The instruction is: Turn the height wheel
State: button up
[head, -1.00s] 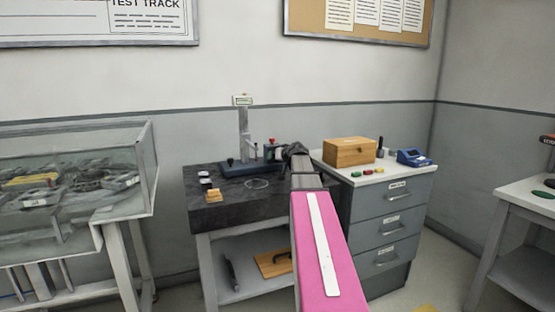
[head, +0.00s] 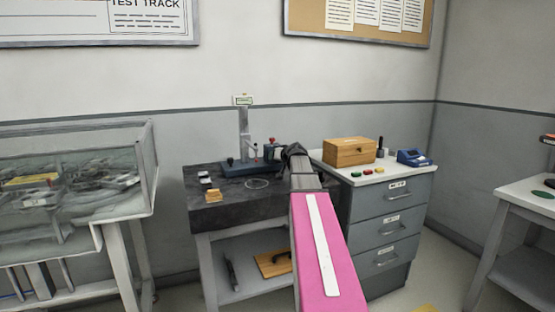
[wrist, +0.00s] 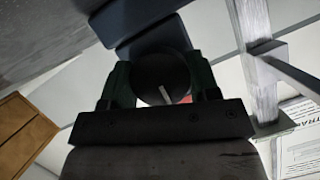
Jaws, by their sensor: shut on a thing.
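The height wheel (wrist: 160,72) is a dark round disc with a short pale mark near its lower edge in the wrist view. My gripper (wrist: 161,82) has one green finger on each side of the disc and is shut on it. In the head view my gripper (head: 283,153) is at the right side of the measuring stand (head: 243,135), beside a part with a red knob (head: 272,141). The wheel cannot be made out there. The stand has a dark blue base and an upright grey column on the dark stone slab (head: 235,200).
Small blocks (head: 213,195) and a thin ring (head: 257,183) lie on the slab. A drawer cabinet (head: 388,222) to the right carries a wooden box (head: 349,151) and a blue device (head: 413,157). A glass case (head: 75,170) stands at the left.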

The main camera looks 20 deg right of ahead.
jog(key=m+y, duration=0.2)
jog(key=m, duration=0.1)
jog(key=shift+m+t+y, duration=0.6)
jog(key=shift+m+y, duration=0.3)
jog(key=shift+m, duration=0.7)
jog(key=o, duration=0.9)
